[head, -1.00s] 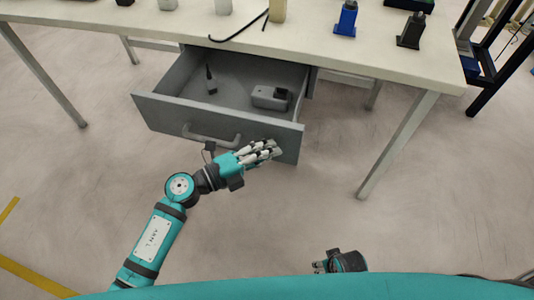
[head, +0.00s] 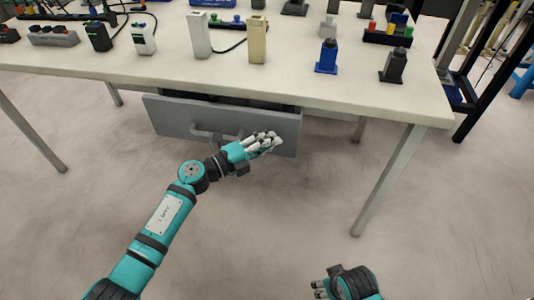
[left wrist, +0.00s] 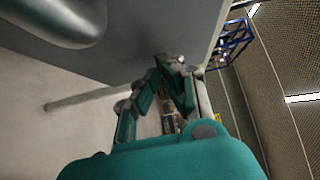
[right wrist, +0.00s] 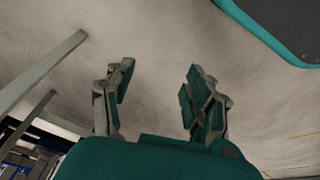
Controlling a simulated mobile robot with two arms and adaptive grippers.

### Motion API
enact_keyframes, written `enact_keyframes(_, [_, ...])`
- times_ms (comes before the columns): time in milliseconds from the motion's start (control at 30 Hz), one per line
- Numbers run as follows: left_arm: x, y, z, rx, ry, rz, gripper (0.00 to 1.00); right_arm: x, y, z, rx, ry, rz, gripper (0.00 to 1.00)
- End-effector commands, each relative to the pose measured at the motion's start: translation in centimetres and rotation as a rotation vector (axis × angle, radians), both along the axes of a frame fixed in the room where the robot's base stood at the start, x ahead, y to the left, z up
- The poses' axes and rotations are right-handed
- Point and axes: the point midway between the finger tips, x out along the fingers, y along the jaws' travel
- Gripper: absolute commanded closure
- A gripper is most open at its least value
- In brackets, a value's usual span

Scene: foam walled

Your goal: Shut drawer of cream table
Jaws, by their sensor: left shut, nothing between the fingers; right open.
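The cream table (head: 300,83) stands ahead of me in the head view. Its grey drawer (head: 262,125) hangs below the top and stands out a little, with a narrow dark gap above its front. The drawer's bar handle (head: 215,134) is on the front. My left gripper (head: 272,143) is shut and empty, at the right part of the drawer front, seemingly against it. In the left wrist view the shut fingers (left wrist: 170,65) are at the grey front, with the handle (left wrist: 65,15) at the upper left. My right gripper (head: 320,289) is open and empty, low over the floor; its fingers (right wrist: 160,90) are apart.
On the table stand a blue block (head: 327,58), a dark block (head: 394,65), a cream block (head: 257,40) and a white block (head: 199,36), among several other items. A table leg (head: 388,180) stands right of the drawer. The floor in front is clear.

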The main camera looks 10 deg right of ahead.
Motion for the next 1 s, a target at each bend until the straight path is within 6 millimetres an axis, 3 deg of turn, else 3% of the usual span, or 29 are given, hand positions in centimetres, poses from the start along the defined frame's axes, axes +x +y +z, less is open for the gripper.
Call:
enact_keyframes(200, [2.4,-0.9,-0.2,0.0,-0.001,0.0,1.0,0.1,-0.1,4.2,0.002,-0.027,-0.004,0.45])
enact_keyframes(433, [3.9,-1.4,-0.1,0.0,-0.001,0.0,1.0,-0.5,-0.2,7.4,0.002,-0.04,-0.007,0.45])
enact_keyframes(600, [4.3,-1.6,-0.1,0.0,0.0,0.001,1.0,-0.7,-0.2,8.4,0.002,-0.043,-0.006,0.45])
enact_keyframes(1000, [4.5,-1.4,-0.1,0.001,0.0,0.007,1.0,-0.7,-0.3,8.6,0.002,-0.045,-0.008,0.45])
